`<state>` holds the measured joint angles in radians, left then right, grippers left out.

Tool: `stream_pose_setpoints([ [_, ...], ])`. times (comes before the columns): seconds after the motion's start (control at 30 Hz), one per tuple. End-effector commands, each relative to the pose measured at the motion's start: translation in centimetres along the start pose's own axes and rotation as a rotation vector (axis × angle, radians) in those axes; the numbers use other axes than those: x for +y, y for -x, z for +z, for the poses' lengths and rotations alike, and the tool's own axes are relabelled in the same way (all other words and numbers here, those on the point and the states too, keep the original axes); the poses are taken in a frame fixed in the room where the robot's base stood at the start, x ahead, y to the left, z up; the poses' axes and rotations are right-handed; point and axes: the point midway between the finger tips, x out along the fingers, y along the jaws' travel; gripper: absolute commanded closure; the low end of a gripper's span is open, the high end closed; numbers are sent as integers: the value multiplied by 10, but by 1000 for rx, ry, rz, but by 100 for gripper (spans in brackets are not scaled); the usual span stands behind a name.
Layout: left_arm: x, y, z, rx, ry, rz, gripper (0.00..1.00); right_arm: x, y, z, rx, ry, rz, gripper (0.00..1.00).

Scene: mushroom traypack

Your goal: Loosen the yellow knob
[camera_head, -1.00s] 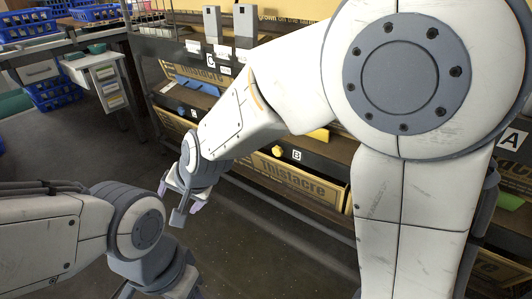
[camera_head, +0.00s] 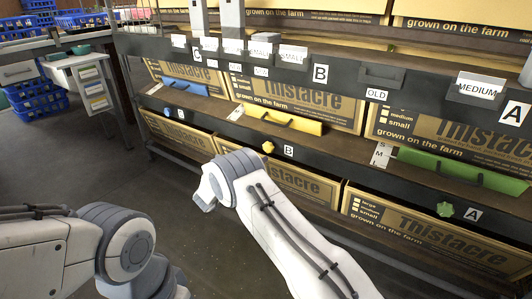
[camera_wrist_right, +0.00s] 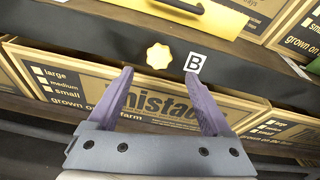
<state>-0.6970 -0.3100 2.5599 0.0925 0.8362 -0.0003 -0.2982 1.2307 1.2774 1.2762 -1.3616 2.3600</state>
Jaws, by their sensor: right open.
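The yellow knob (camera_head: 268,147) is lobed and sits on the front of a dark shelf rail, just left of the B label (camera_head: 288,151). In the right wrist view the knob (camera_wrist_right: 158,56) is just beyond the fingertips, roughly centred between them, with the B label (camera_wrist_right: 194,63) to its right. My right gripper (camera_wrist_right: 160,76) is open and empty, its two purple fingers apart and pointing toward the rail. In the head view my right wrist hides most of that gripper, below and left of the knob. My left arm is at lower left; its gripper is out of frame.
A yellow tray (camera_head: 282,119) with a black handle lies above the knob. A green knob (camera_head: 445,209) and green tray (camera_head: 462,169) are to the right, a blue tray (camera_head: 187,86) to the left. Thistacre boxes (camera_head: 303,184) fill the shelf below. Floor in front is clear.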

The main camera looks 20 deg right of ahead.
Motion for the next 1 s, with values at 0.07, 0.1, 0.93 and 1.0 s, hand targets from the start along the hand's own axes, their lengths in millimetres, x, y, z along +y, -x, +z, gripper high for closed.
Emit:
stream_pose_setpoints([
  [0.07, -1, -11, 1, 0, 0, 0, 50, 0, -16, -4, -1, -1, -3, 16],
  [0.1, -1, -15, 1, 0, 0, 0, 50, 0, -24, -5, -1, -1, -2, 16],
  [0.93, -3, -41, 2, 0, 0, 0, 50, 1, -86, 0, 0, 5, 5, 43],
  [1.0, -3, -41, 2, 0, 0, 0, 50, 1, -86, 0, 0, 5, 5, 70],
])
